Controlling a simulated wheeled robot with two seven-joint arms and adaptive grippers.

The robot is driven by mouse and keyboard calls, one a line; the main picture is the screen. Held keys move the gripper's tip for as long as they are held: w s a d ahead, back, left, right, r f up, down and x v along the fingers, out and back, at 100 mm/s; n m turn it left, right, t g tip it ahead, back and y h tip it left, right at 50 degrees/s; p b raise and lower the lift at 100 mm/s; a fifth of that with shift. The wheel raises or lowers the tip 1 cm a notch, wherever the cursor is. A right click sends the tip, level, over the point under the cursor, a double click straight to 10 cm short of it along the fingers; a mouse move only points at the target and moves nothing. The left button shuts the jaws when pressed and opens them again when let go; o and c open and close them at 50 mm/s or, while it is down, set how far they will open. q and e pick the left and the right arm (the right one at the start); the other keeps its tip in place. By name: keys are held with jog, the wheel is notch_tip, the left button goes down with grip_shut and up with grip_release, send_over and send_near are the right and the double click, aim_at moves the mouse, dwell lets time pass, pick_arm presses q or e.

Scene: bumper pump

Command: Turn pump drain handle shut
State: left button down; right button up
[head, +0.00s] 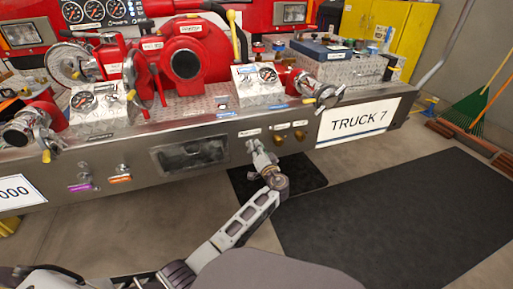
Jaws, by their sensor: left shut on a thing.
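My left gripper (257,153) reaches up from below to the truck's silver bumper (220,148), at a small fitting under a white label plate (249,132). It is shut on a small handle there, which I take to be the pump drain handle. The fingers hide most of the handle, so I cannot tell its angle, and the label is too small to read. My right gripper is not in view.
Two brass knobs (279,139) sit just right of the gripper. A recessed panel (190,155) and purple (80,187) and orange (121,179) handles lie left. The red pump (186,45) stands above. A dark mat (390,215) covers open floor at right.

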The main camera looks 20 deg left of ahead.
pick_arm(q)
jog(key=shift+w+r+m+p, duration=0.2)
jog(key=shift+r+m+p, duration=0.15)
jog(key=shift+m, duration=0.55)
jog(key=m, duration=0.1)
jog(key=m+p, duration=0.1)
jog(key=m, duration=0.1)
jog(key=shift+f+m+p, duration=0.25)
jog(key=shift+m+p, duration=0.05)
jog(key=shift+d+f+m+p, duration=0.15)
jog(key=shift+m+p, duration=0.15)
jog(key=shift+m, duration=0.45)
jog(key=shift+a+f+m+p, duration=0.1)
jog(key=shift+m+p, duration=0.2)
jog(key=shift+m, duration=0.45)
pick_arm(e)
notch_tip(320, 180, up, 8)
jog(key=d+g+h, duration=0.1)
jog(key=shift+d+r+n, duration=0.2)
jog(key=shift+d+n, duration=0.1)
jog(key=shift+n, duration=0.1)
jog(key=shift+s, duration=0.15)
pick_arm(q)
jog(key=c, duration=1.6)
grip_release()
jog(key=shift+o, duration=0.4)
jog(key=shift+w+f, duration=0.1)
jog(key=shift+f, duration=0.1)
jog(key=shift+d, duration=0.1)
